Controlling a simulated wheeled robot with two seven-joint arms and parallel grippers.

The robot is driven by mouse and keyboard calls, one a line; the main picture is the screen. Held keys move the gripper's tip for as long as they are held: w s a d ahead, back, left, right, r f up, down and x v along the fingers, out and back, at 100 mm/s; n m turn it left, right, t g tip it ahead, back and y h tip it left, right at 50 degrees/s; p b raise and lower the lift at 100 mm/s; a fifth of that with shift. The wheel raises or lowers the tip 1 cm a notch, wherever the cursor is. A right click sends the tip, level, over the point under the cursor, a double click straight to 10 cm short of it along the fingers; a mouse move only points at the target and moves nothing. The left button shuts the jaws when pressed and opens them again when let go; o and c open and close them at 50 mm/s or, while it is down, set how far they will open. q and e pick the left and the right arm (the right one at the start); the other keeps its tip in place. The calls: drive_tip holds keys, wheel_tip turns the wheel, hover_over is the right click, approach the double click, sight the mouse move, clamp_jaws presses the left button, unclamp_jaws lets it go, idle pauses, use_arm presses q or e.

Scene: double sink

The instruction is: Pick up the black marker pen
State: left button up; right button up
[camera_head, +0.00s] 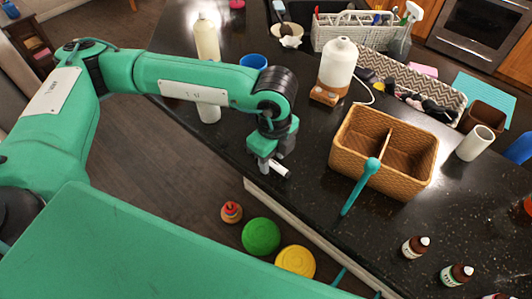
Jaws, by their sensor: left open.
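My left gripper (272,160) points down over the near edge of the black counter (310,215), left of the wicker basket. It is open. A short, mostly white cylinder (280,168) lies right by its fingertips and is partly hidden by them; it may be the marker pen, but its markings are too small to tell. Whether the fingers touch it cannot be told. No plainly black pen shows elsewhere on the counter. My right gripper is not in view.
Small brown bottles (414,246) stand front right. Green (261,236) and yellow (296,262) round objects lie on the floor.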

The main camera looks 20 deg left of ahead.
use_arm(q)
clamp_jaws()
drive_tip(key=shift+r, duration=0.1)
